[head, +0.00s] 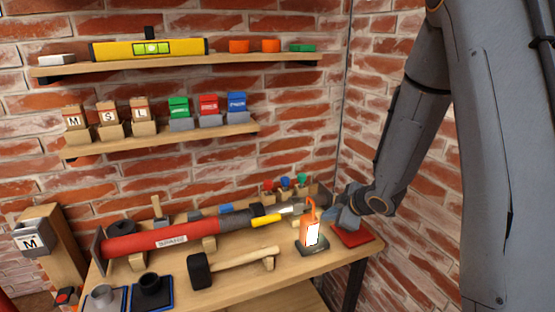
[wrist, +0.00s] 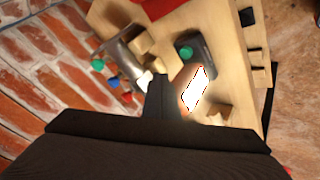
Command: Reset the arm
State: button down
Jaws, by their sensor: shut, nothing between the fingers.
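My gripper (head: 345,213) is at the right end of the workbench (head: 290,285), above the red pad (head: 352,237) and just right of the orange lamp (head: 311,234). In the wrist view my gripper (wrist: 160,85) is shut and empty, with its narrow fingers together. The lamp's lit white panel (wrist: 195,91) shows close to the right of the fingers there. My arm comes down from the upper right of the head view. I cannot tell from these views how high the fingertips are above the bench.
A long red cylinder (head: 160,239) lies across the bench, with a yellow-handled tool (head: 266,220) near its right end. A mallet (head: 200,270) lies in front. Small coloured pieces (head: 286,183) stand at the back. Two loaded shelves (head: 190,134) hang on the brick wall.

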jog(key=s+a+m+g+h+b, duration=0.1)
jog(key=s+m+g+h+b, duration=0.2)
jog(key=s+m, duration=1.1)
jog(key=s+r+g+b, duration=0.1)
jog(key=s+g+b, duration=0.1)
jog(key=s, duration=0.7)
jog(key=shift+s+a+g+h, duration=0.2)
jog(key=shift+s+g+h, duration=0.2)
jog(key=shift+g, duration=0.4)
